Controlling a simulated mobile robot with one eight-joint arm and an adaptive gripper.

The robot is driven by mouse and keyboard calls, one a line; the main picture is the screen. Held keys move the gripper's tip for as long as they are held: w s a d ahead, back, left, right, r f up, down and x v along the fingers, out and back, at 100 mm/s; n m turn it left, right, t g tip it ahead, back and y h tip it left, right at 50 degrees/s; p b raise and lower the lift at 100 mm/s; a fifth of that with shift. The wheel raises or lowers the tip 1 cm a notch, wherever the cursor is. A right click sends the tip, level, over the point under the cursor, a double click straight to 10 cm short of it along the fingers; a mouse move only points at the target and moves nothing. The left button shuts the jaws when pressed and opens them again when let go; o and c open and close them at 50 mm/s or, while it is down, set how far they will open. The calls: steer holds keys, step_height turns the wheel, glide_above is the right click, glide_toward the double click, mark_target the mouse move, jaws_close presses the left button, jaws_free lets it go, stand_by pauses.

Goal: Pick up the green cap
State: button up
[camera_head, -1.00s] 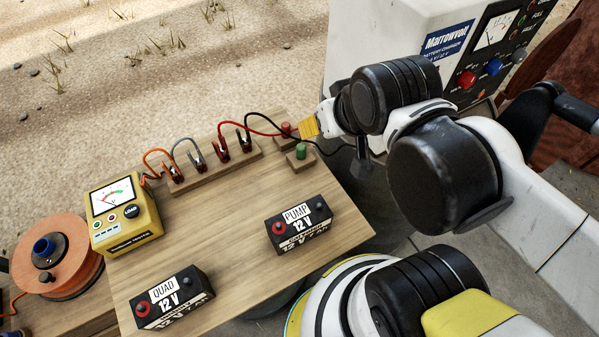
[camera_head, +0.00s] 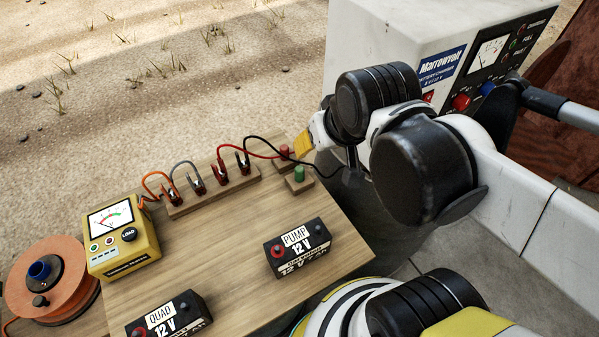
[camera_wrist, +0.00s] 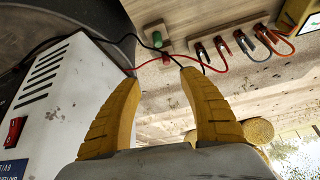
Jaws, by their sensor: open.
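The green cap (camera_head: 299,174) stands on a small wooden block at the back right corner of the wooden table (camera_head: 215,255). It also shows in the wrist view (camera_wrist: 157,38), top centre, beyond my fingertips. My gripper (camera_head: 304,143) is just behind and above it in the head view, its yellow fingers partly hidden by the wrist. In the wrist view my gripper (camera_wrist: 161,76) is open, with nothing held between its fingers. A red cap (camera_head: 284,150) on a similar block is close to my fingertips; it also shows in the wrist view (camera_wrist: 165,59).
Red and black cables run past the caps. A clip rack (camera_head: 215,189) stands to their left. The PUMP battery (camera_head: 298,248), QUAD battery (camera_head: 168,318) and yellow tester (camera_head: 122,240) are on the table. The white charger (camera_head: 375,40) stands behind my arm. An orange reel (camera_head: 50,285) is at left.

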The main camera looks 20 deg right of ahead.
steer(key=w+f+g, duration=0.3)
steer(key=w+f, duration=0.2)
steer(key=w, duration=0.2)
steer(key=m+g, duration=0.2)
steer(key=g, duration=0.1)
glide_above(300, 175)
steer(key=w, duration=0.1)
steer(key=f, duration=0.8)
steer(key=shift+w+d+f+p, duration=0.2)
steer(key=shift+p, duration=0.15)
step_height(300, 175, down, 12)
steer(key=b, duration=0.5)
steer(key=shift+r, duration=0.25)
steer(key=shift+s+r, duration=0.1)
steer(key=shift+c, duration=0.5)
steer(key=c, duration=0.9)
